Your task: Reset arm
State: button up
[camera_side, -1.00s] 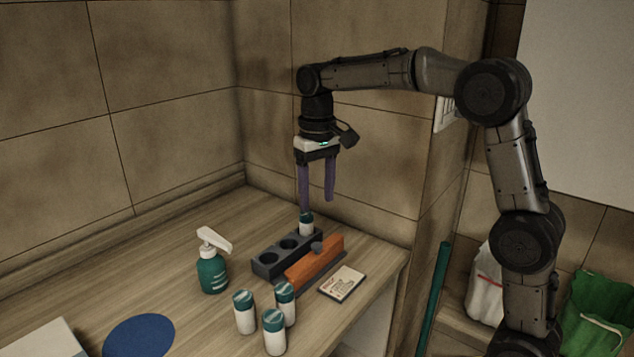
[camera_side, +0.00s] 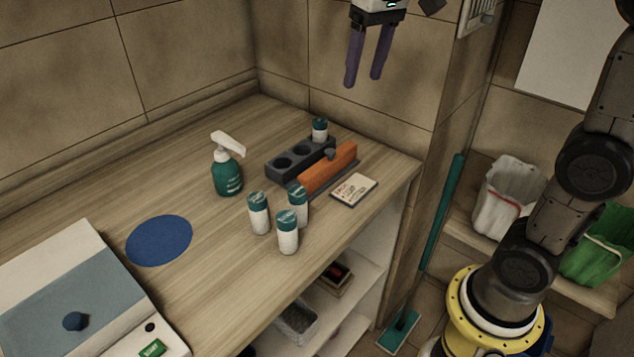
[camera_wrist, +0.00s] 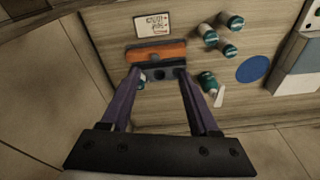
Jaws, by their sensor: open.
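My gripper (camera_side: 364,84) is open and empty, high above the counter, with its two purple fingers pointing down. It also shows in the wrist view (camera_wrist: 155,77), its fingers spread over the dark rack. The dark rack (camera_side: 284,168) has round holes, and a white vial with a teal cap (camera_side: 320,130) stands in its far right hole. In the wrist view the vial is partly hidden by the left finger.
Three teal-capped vials (camera_side: 258,214) stand loose on the counter. Tiled walls stand behind.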

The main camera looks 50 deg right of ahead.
jog(key=s+a+f+n+t, duration=0.1)
jog(key=s+a+f+t, duration=0.15)
jog(key=s, duration=1.05)
jog(key=s+f+n+t, duration=0.1)
jog(key=s+f, duration=0.3)
jog(key=f, duration=0.5)
jog(key=shift+s+d+f+n, duration=0.2)
jog(key=shift+d+n, duration=0.05)
jog(key=shift+n, duration=0.05)
